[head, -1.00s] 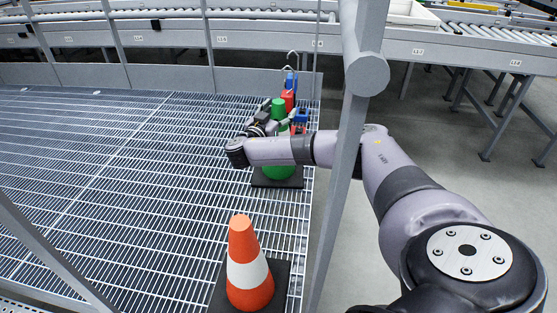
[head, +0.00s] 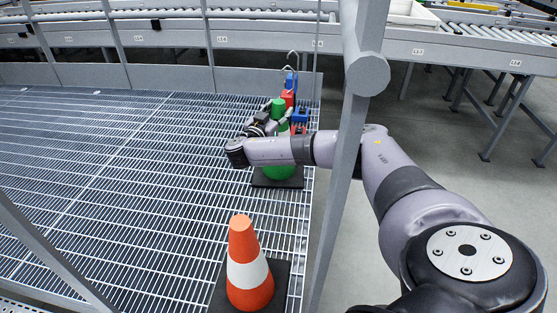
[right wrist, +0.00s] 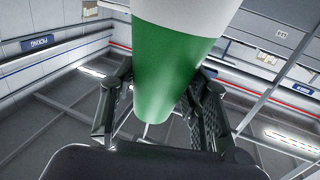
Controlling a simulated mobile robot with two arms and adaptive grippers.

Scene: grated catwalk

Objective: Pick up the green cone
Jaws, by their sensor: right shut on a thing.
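The green cone (head: 279,172) with a white band stands upright on its dark square base on the grating, near the right edge of the catwalk. My right gripper (head: 277,119) reaches across from the right and is shut on the cone's upper part. My forearm hides much of the cone's middle in the head view. In the right wrist view the green cone (right wrist: 170,70) fills the space between the two fingers, with its white band above. My left gripper is not in view.
An orange cone (head: 240,243) with a white band stands nearer on the grating (head: 130,180). A grey post (head: 350,130) rises close to my right arm. Red and blue hooked items (head: 290,90) are just behind the green cone. Conveyors (head: 440,40) run along the back.

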